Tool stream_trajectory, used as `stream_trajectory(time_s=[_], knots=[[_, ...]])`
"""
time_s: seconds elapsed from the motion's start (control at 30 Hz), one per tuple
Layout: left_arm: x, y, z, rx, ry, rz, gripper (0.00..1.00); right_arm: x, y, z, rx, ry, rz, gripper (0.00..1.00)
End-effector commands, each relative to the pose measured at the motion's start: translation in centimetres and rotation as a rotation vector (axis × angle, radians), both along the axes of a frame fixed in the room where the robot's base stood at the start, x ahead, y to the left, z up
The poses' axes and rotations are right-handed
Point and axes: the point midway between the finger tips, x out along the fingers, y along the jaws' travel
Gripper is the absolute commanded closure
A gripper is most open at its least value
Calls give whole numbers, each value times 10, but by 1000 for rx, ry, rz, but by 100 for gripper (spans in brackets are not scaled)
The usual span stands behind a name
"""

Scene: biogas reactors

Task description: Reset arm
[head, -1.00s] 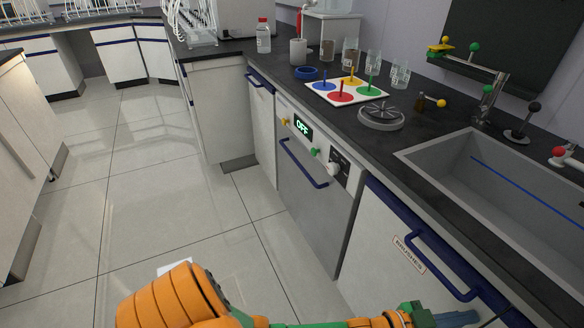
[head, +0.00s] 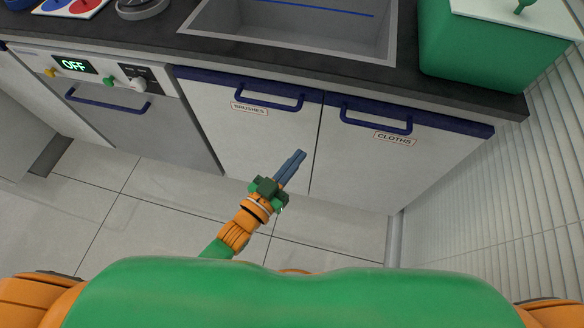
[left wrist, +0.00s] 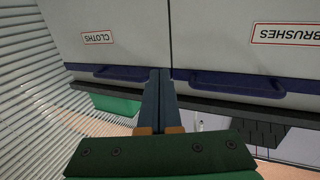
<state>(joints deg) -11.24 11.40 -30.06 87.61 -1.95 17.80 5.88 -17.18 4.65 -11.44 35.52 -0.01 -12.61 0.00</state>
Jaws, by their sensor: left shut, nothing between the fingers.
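My left gripper (head: 299,156) is in front of the cabinet doors in the head view, its blue-grey fingers together and empty. It points up toward the gap between the brushes door (head: 245,128) and the cloths door (head: 370,165). In the left wrist view the gripper (left wrist: 160,74) shows its two fingers side by side with nothing between them. Both doors are shut. I cannot tell exactly how far the fingertips are from the doors. My right gripper is not in view.
A sink (head: 290,30) is set in the dark counter above the doors. A green box (head: 470,60) with a pale lid stands on the counter at right. A dishwasher reading OFF (head: 130,115) is at left. A ribbed wall (head: 500,200) bounds the right. Open floor lies below.

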Motion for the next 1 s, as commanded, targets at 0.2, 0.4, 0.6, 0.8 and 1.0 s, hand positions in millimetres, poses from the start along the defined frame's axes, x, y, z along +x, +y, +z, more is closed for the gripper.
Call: stream_trajectory(time_s=[0.2,0.4,0.6,0.8,1.0], knots=[[-26,5,0,1,1,0,100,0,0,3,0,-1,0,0],[-28,14,-13,40,61,21,100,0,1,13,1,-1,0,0],[-94,99,-135,339,634,186,100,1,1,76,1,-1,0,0],[-240,165,-197,529,1182,280,100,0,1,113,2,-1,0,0],[-300,179,-205,577,1371,294,100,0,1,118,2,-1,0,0]])
